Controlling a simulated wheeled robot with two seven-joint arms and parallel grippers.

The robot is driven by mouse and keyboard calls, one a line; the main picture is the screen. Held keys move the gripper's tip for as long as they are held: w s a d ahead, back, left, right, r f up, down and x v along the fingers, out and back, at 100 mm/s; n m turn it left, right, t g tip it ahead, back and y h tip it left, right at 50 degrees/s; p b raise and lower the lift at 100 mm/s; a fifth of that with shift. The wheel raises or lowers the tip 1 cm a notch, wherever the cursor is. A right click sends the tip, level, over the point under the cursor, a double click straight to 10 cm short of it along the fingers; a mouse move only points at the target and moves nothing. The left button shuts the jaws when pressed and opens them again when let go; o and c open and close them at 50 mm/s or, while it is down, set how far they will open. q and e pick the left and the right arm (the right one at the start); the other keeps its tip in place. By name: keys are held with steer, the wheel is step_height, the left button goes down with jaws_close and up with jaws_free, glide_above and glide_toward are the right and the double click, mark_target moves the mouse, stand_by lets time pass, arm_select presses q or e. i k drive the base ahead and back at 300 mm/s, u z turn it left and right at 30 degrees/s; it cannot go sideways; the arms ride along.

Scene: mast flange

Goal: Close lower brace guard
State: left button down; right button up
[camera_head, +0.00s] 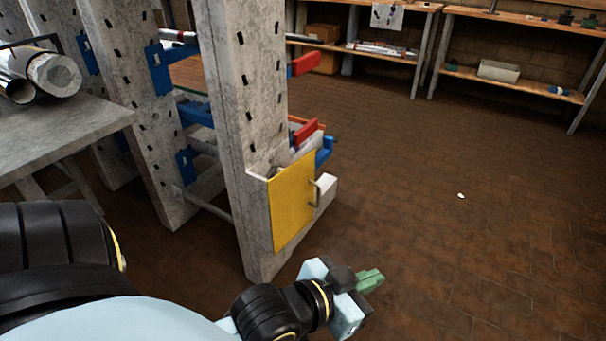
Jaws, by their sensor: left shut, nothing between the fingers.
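The yellow guard panel (290,208) is upright at the lower part of the near grey post (243,120), with a metal handle (315,193) on its right side. A pale block (327,188) shows just right of the panel. I cannot tell from this view whether the guard is fully closed. My left gripper (371,280) has green fingers, shut and empty. In the picture it is below and right of the panel, apart from the handle. My right gripper is not in view.
Red and blue brackets (304,64) stick out from the posts. A grey table (60,135) with metal pipes (52,72) stands at the left. Wooden shelves (520,85) line the back wall. The brown tiled floor (450,230) at the right is mostly clear.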

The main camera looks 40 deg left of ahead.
mark_target(290, 191)
steer(key=u, duration=0.75)
steer(key=i, duration=1.15)
steer(key=u, duration=0.35)
